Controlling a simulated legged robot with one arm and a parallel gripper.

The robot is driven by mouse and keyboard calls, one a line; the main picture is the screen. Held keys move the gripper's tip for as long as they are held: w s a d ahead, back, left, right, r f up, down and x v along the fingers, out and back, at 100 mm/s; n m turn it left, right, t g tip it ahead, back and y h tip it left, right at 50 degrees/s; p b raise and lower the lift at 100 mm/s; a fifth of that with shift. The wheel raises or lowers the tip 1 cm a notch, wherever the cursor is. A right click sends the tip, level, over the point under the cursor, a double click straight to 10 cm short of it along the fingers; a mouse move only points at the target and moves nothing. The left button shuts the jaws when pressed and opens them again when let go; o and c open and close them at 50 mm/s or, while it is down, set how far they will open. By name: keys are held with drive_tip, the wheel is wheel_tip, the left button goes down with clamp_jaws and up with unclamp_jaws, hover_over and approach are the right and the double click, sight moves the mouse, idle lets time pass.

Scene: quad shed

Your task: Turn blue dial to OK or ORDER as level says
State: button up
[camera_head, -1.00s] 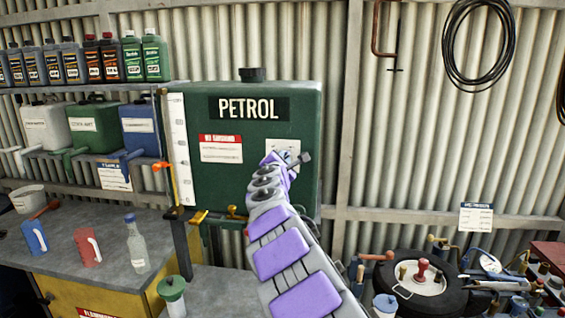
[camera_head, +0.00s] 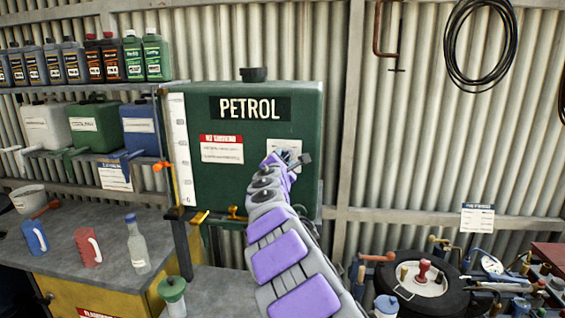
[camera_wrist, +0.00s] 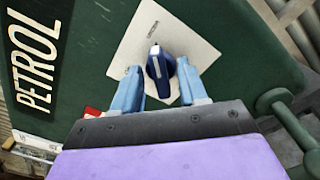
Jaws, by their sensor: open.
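The blue dial (camera_wrist: 160,66) sits on a white plate (camera_wrist: 200,50) on the green PETROL tank (camera_head: 215,180). In the wrist view the plate looks tilted and its lettering is too small to read. My gripper (camera_wrist: 160,82) is open, with one blue finger on each side of the dial's near end; I cannot tell whether they touch it. In the head view my gripper (camera_head: 288,160) covers much of the plate and the dial. A white level strip (camera_head: 181,140) runs down the tank's left edge, with an orange marker (camera_head: 161,166) beside its lower part.
A red-headed notice (camera_head: 221,149) is left of the plate. Brass taps (camera_head: 235,213) sit under the tank. A tyre (camera_head: 420,285) with tools lies at lower right.

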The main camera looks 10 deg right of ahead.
drive_tip(key=v, duration=1.7)
drive_tip(key=shift+b, duration=0.4)
drive_tip(key=shift+f, duration=0.1)
drive_tip(key=s+d+m+g+h, duration=0.5)
drive_tip(key=s+d+m, duration=0.2)
drive_tip(key=d+m, duration=0.45)
drive_tip(key=s+d+f+m+g, duration=0.6)
drive_tip(key=s+f+m, duration=0.2)
drive_tip(key=s+f, duration=0.35)
drive_tip(key=s+a+f+m+g+y, duration=0.25)
drive_tip(key=s+f, duration=0.25)
drive_tip(key=s, duration=0.5)
drive_tip(key=s+a+f+m+g+y, duration=0.1)
drive_tip(key=s+f+g+y, duration=0.3)
drive_tip(key=s, duration=0.5)
drive_tip(key=s+a+f+g+y, duration=0.1)
drive_tip(key=s+a+f+y, duration=0.3)
drive_tip(key=s+a, duration=0.5)
drive_tip(key=s, duration=0.2)
drive_tip(key=shift+s+f, duration=0.25)
drive_tip(key=shift+s, duration=0.1)
